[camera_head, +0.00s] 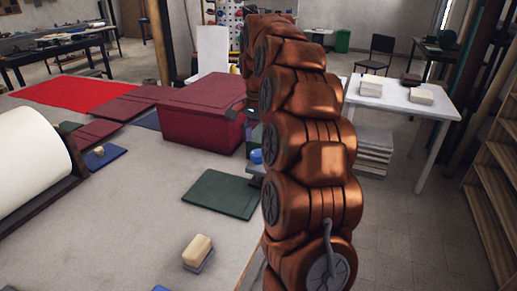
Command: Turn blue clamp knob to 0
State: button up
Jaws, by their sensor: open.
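A small blue rounded thing (256,156), which looks like the clamp knob, shows just left of my copper-coloured arm, near the middle of the view. Dark parts around it are partly hidden by the arm, and any marks or numbers on it are too small to read. My arm rises from the bottom and bends away at the top.
A dark red box (200,118) stands left of the knob. A green flat cover (222,194) lies in front of it. A cream block (197,250) sits nearer, and a large white roll (30,160) is at left. A white table (405,99) stands at right.

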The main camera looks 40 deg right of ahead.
aim_at(258, 152)
jog(key=shift+f+p, duration=0.3)
jog(key=shift+f, duration=1.45)
jog(key=c, duration=1.2)
jog(key=shift+o, duration=0.2)
